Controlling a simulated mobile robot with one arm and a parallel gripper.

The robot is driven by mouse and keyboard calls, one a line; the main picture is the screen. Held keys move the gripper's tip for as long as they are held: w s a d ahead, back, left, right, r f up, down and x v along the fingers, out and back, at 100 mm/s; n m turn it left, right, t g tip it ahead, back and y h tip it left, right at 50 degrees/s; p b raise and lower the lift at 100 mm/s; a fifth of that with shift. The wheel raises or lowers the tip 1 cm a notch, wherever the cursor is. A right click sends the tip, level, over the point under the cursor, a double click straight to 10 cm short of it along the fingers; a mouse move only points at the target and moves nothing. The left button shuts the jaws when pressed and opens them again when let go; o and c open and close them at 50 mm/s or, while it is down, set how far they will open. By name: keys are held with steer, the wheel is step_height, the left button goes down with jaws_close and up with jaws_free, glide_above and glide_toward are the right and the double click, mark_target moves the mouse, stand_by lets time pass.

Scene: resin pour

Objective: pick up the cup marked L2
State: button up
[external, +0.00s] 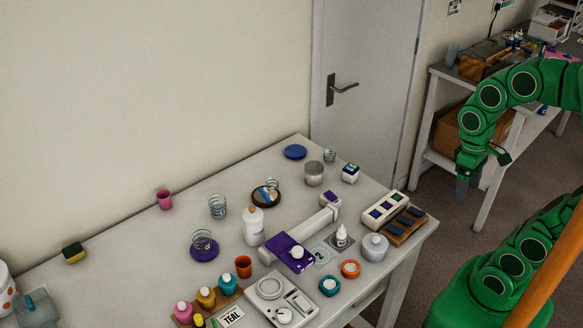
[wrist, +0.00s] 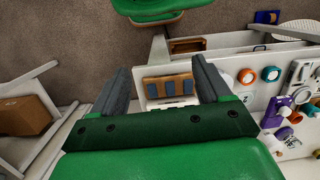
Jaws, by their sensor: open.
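No L2 mark is readable in either view, so I cannot tell which cup carries it. Several cups stand on the white table (external: 120,262): a pink cup (external: 164,200), a clear cup (external: 217,208), a clear cup (external: 203,241) on a purple disc, an orange cup (external: 243,267), a grey cup (external: 313,175) and a small clear cup (external: 330,156). My gripper (external: 462,190) hangs off the table's right side, away from all of them. In the wrist view, my gripper (wrist: 161,68) is open with nothing between its fingers.
A purple-and-white device (external: 290,252), a white bottle (external: 253,227), a scale (external: 282,302), coloured bottles and small jars crowd the table's front and middle. A block with blue pads (external: 406,224) sits at the right edge. A second bench (external: 440,142) stands behind my arm.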

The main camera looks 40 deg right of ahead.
steer(key=w+a+r+n+y, duration=0.3)
steer(key=w+a, duration=0.1)
steer(key=w, duration=0.4)
steer(key=w+a+r+n+y, duration=0.2)
steer(key=w+a+n, duration=0.15)
steer(key=w, duration=0.45)
steer(key=w+d+n+t+y, duration=0.2)
steer(key=w+d+n+y, duration=0.15)
steer(key=w, duration=0.95)
steer(key=w+d+n+t+y, duration=0.1)
steer(key=w+d+n+y, duration=0.2)
steer(key=w, duration=1)
steer(key=w+d+f+t, duration=0.45)
steer(key=w+d, duration=0.45)
steer(key=d, duration=0.4)
glide_toward(330, 154)
step_height(330, 154, down, 4)
steer(key=w, duration=0.3)
steer(key=shift+g+y, duration=0.25)
steer(key=shift+g, duration=0.1)
steer(key=shift+a+r+x, duration=0.1)
steer(key=shift+r+x, duration=0.05)
steer(key=shift+x, duration=1.1)
steer(key=shift+a+r+x, duration=0.1)
steer(key=shift+r+x, duration=0.1)
steer(key=shift+x, duration=1)
steer(key=shift+a+r+x, duration=0.1)
steer(key=shift+r+x, duration=0.05)
steer(key=shift+x, duration=1.1)
steer(key=shift+d, duration=0.15)
